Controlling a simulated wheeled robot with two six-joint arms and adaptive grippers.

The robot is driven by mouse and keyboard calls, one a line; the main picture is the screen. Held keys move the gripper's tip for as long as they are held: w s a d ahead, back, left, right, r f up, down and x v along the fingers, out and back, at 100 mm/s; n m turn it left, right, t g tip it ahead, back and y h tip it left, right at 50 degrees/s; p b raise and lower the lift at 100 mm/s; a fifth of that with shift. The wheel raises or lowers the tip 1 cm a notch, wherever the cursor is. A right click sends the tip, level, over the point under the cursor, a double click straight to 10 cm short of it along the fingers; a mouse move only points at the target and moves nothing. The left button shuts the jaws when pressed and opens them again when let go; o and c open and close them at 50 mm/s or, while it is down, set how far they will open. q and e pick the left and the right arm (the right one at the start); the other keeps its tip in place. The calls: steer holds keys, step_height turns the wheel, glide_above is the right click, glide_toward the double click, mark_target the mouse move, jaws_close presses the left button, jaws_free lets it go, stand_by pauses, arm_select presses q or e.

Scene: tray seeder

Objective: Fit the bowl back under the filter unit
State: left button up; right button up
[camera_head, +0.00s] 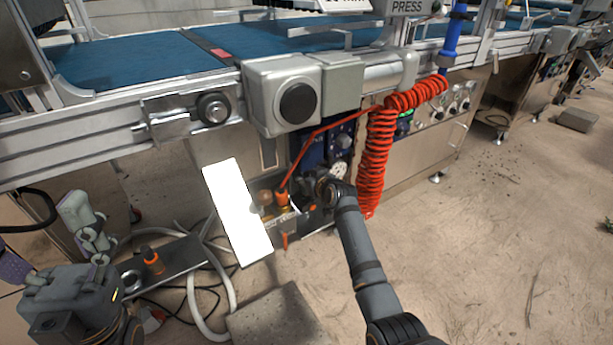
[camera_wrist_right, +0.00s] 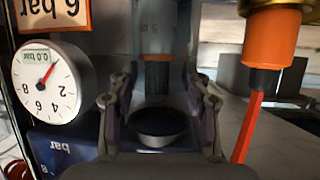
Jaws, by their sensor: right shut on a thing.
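My right gripper (camera_wrist_right: 158,112) is shut on the bowl (camera_wrist_right: 160,128), whose round dark end shows between the two fingers in the right wrist view. Behind it is a pale, see-through body with a dark cylinder (camera_wrist_right: 157,75) in it. I cannot tell whether the bowl touches the filter unit. In the head view my right gripper (camera_head: 312,192) reaches in under the conveyor, beside brass and orange fittings (camera_head: 281,197); the bowl is not clear there. My left gripper (camera_head: 85,228) is at the lower left, away from the fittings; its jaw opening is unclear.
A round gauge (camera_wrist_right: 45,85) stands close beside the fingers, and an orange fitting with a red tube (camera_wrist_right: 268,45) is on the other side. A bright white panel (camera_head: 237,212) stands left of the fittings. A coiled red hose (camera_head: 376,160) hangs to the right. The right-hand floor is largely clear.

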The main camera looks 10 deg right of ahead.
steer(key=shift+f, duration=0.3)
stand_by(0.4)
steer(key=o, duration=1.3)
steer(key=shift+c, duration=0.2)
steer(key=v, duration=1.2)
steer(key=shift+d, duration=0.1)
